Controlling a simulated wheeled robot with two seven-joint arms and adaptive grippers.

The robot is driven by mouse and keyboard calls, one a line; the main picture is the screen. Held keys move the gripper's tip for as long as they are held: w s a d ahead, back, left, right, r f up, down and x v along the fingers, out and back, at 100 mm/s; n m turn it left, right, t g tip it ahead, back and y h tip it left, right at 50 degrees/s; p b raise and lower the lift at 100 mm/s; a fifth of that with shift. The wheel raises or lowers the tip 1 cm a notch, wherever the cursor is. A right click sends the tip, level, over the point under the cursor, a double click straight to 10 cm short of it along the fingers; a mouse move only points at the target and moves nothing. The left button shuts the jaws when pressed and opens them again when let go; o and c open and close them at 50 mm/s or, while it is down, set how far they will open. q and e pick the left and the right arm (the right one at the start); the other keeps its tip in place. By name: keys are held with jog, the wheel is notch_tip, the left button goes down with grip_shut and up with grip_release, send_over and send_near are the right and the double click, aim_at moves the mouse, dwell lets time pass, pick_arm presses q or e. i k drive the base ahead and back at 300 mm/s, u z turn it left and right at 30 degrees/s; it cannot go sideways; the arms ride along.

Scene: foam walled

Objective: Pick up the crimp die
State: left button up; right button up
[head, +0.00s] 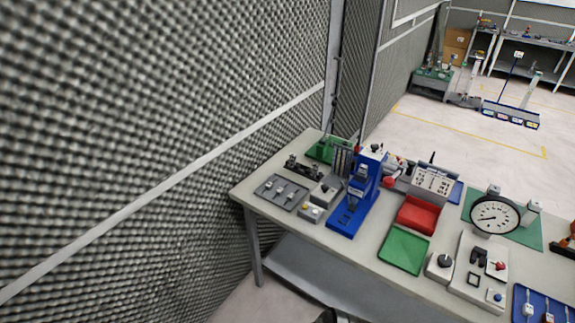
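I cannot single out the crimp die with certainty at this distance. A grey tray (262,191) with several small metal pieces lies at the left end of the workbench (335,238). A blue bench press (346,217) stands right of it. Small grey blocks (311,213) sit between the tray and the press, and any of these small parts could be the die. Neither gripper shows; only a small dark shape, too cut off to identify, enters at the bottom edge.
A green tray (404,250), a red bin (418,214) and a round dial gauge (494,214) stand right of the press. A blue tray (540,300) lies at lower right. Grey foam wall (150,120) borders the bench's left end. Open floor (470,140) lies behind.

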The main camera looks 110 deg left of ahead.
aim_at(363, 169)
jog(key=u, duration=3.35)
